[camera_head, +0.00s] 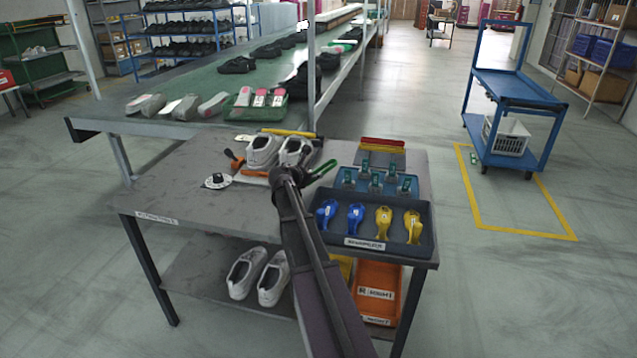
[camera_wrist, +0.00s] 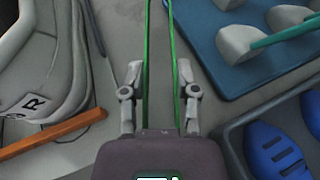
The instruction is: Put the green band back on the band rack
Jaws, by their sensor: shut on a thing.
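My gripper (camera_head: 304,176) is over the middle of the table, between the white shoes and the trays. It is shut on the green band (camera_head: 323,168), which sticks out to the right of it. In the wrist view, two long strands of the green band (camera_wrist: 147,50) run between the fingers (camera_wrist: 160,82) and out of the top edge. The band rack appears to be the grey board (camera_head: 384,159) at the table's back right, with red, orange and yellow bands along its far edge. The gripper is in front and to the left of it.
A pair of white shoes (camera_head: 262,150) stands left of my gripper, an orange strip (camera_head: 254,173) in front. Right are a blue tray (camera_head: 340,184) with green-topped pieces and a dark tray (camera_head: 337,238) with blue and yellow pieces. The table's front left (camera_head: 180,190) is clear.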

